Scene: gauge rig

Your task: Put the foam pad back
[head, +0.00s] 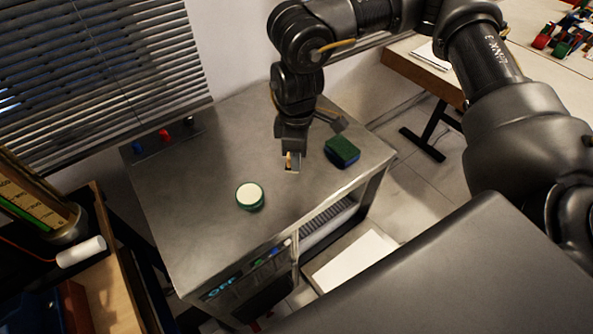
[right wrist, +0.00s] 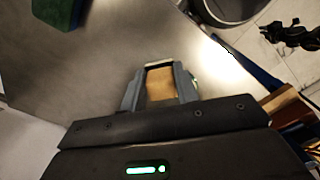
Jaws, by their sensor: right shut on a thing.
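My right gripper (head: 292,162) points down over the grey metal cabinet top (head: 205,165). In the right wrist view, its fingers (right wrist: 160,84) are shut on a small tan block (right wrist: 160,85); whether this is the foam pad I cannot tell for sure. A sliver of tan shows between the fingers in the head view. A block with a dark green top and blue sides (head: 342,151) sits to the right of the gripper, near the cabinet's edge. Its green top also shows at the upper left of the right wrist view (right wrist: 60,10). My left gripper is not in view.
A round white-topped, green-sided item (head: 250,196) stands on the cabinet, left of and nearer than the gripper. Small blue and red parts (head: 164,134) line the back left edge. A wooden bench (head: 100,285) stands at the lower left. The cabinet's left middle is clear.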

